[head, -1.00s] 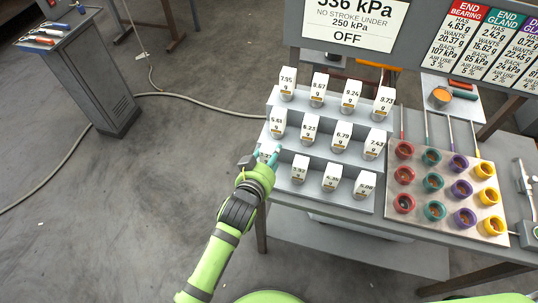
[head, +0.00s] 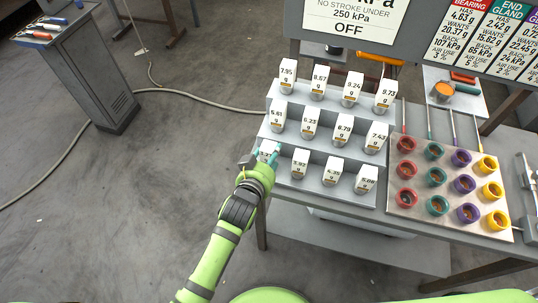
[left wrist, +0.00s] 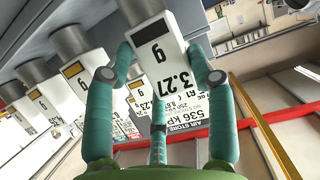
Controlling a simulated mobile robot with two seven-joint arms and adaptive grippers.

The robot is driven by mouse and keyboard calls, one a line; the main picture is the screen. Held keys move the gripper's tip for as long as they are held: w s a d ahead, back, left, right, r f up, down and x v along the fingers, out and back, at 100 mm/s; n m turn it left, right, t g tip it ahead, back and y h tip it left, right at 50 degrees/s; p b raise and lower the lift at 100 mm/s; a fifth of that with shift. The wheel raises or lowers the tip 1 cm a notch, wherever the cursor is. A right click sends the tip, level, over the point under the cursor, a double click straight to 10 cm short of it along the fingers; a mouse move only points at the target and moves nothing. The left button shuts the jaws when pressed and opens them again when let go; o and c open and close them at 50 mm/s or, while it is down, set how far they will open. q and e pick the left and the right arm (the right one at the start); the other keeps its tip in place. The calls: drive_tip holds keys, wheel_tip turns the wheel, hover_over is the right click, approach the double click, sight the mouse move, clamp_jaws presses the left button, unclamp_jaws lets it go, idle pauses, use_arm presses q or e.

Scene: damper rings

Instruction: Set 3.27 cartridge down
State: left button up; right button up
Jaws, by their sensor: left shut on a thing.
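The 3.27 cartridge, a white block (left wrist: 167,68) printed "3.27 g", sits between the teal fingers of my left gripper in the left wrist view. My left gripper (head: 268,151) is shut on it, and it also shows in the left wrist view (left wrist: 160,85). In the head view the gripper is at the left end of the lowest step of the grey rack (head: 318,187), left of the 3.93 cartridge (head: 299,162). The cartridge is mostly hidden there by the gripper; I cannot tell whether it touches the step. My right gripper is not in view.
Several labelled cartridges stand on the rack's steps, including the 5.61 cartridge (head: 278,115) just above my gripper. A board with coloured cups (head: 406,197) lies to the right on the bench. Open floor (head: 150,200) lies left of the bench.

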use_arm(q)
drive_tip(key=shift+f, duration=0.25)
idle(0.4)
drive_tip(key=o, duration=1.4)
drive_tip(key=shift+o, duration=0.2)
drive_tip(key=v, duration=1.2)
clamp_jaws()
